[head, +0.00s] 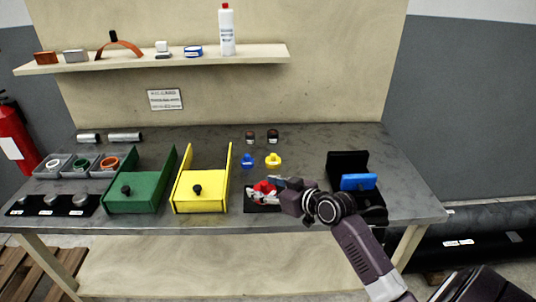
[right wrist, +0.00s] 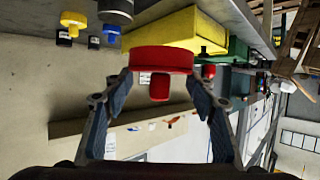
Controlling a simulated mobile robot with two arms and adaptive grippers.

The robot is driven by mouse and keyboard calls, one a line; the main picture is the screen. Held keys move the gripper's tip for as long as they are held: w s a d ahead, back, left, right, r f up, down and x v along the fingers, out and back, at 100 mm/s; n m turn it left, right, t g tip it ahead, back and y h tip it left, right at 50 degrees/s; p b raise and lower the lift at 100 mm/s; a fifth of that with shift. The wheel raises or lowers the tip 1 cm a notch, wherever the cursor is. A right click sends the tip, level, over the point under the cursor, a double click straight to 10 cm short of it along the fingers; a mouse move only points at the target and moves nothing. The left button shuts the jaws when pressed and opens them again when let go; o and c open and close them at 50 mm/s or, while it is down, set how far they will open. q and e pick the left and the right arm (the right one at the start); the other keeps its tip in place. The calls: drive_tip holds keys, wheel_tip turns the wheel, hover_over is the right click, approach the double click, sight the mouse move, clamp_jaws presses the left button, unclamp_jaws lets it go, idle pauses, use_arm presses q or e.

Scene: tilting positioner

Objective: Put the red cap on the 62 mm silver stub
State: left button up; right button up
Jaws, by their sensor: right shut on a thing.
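My right gripper (head: 272,188) is shut on the red cap (head: 264,186), low over the front middle of the bench. In the right wrist view the red cap (right wrist: 160,58) sits between the two fingertips (right wrist: 160,80), its small knob towards the camera. A silver-grey cylinder (right wrist: 116,9) shows beyond the cap, apart from it in the picture and cut off by the top edge; it may be the stub, but its size cannot be read. In the head view the gripper and cap hide much of the black base (head: 262,208) there. My left gripper is not in view.
A yellow open box (head: 203,204) and a green one (head: 138,204) stand left of the gripper. A blue cap (head: 247,161) and a yellow cap (head: 273,160) lie behind it. A black stand with a blue block (head: 358,182) is at right.

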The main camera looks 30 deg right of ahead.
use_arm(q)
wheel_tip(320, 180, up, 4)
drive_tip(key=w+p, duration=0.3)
use_arm(e)
drive_tip(key=w+d+f+m+h, duration=0.1)
drive_tip(key=w+d, duration=0.1)
drive_tip(key=w, duration=0.1)
drive_tip(key=w+d+f+m+h+b, duration=0.1)
drive_tip(key=w+d+m+h, duration=0.1)
drive_tip(key=w, duration=0.1)
drive_tip(key=w+d+f+m+h+b, duration=0.1)
drive_tip(key=w+d+h, duration=0.1)
drive_tip(key=w, duration=0.1)
drive_tip(key=shift+w+d+f, duration=0.15)
drive_tip(key=shift+w+d, duration=0.2)
wheel_tip(320, 180, down, 4)
drive_tip(key=b, duration=0.4)
use_arm(q)
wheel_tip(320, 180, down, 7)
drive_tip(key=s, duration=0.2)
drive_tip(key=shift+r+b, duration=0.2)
drive_tip(key=shift+b, duration=0.1)
use_arm(e)
drive_tip(key=shift+f, duration=0.65)
drive_tip(key=o, duration=1.1)
drive_tip(key=shift+s, duration=0.1)
drive_tip(key=v, duration=1.2)
drive_tip(key=shift+a+r, duration=0.1)
